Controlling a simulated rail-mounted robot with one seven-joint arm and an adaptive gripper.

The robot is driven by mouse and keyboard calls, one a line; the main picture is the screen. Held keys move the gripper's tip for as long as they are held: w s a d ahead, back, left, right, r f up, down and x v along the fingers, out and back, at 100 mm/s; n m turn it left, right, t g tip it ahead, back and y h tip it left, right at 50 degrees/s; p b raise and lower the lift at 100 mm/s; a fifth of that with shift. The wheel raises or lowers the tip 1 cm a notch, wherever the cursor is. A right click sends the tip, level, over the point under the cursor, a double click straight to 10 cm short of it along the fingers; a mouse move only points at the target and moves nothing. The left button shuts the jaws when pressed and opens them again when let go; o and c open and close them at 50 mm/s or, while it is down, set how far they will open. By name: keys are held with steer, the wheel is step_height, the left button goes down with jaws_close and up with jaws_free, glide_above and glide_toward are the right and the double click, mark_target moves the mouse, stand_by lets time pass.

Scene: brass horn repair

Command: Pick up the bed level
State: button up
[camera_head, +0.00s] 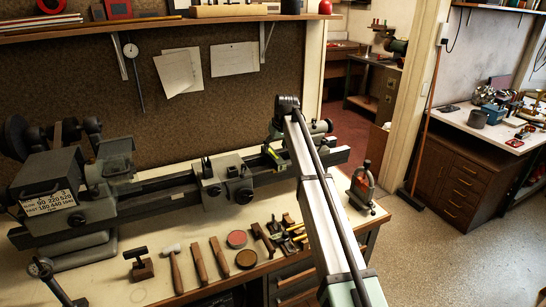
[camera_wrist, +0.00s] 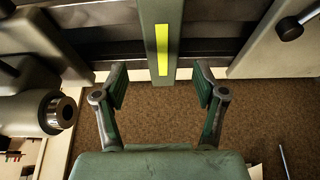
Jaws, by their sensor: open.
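The bed level is a green bar with a bright yellow strip on top. In the wrist view the bed level (camera_wrist: 147,40) lies across the dark lathe bed, near the top centre. In the head view the bed level (camera_head: 271,155) shows small on the lathe bed, just left of my arm. My gripper (camera_wrist: 160,85) is open and empty in the wrist view. Its two fingertips are on either side of the bar's near end, with a gap on each side. I cannot tell its height above the bar. In the head view my gripper's fingers cannot be made out behind my arm.
The lathe bed (camera_head: 168,188) runs along the workbench, with the headstock (camera_head: 55,190) at left and a carriage (camera_head: 226,180) left of the level. A tailstock part (camera_wrist: 40,115) is close to the left in the wrist view. Hand tools and tins lie along the bench front.

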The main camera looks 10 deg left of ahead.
mark_target(273, 154)
steer(key=shift+s+p+x, duration=0.15)
steer(key=shift+p+x, duration=0.55)
steer(key=shift+x, duration=0.6)
steer(key=shift+s+p+x, duration=0.15)
steer(key=shift+p+x, duration=0.5)
steer(key=shift+x, duration=0.65)
jaws_close()
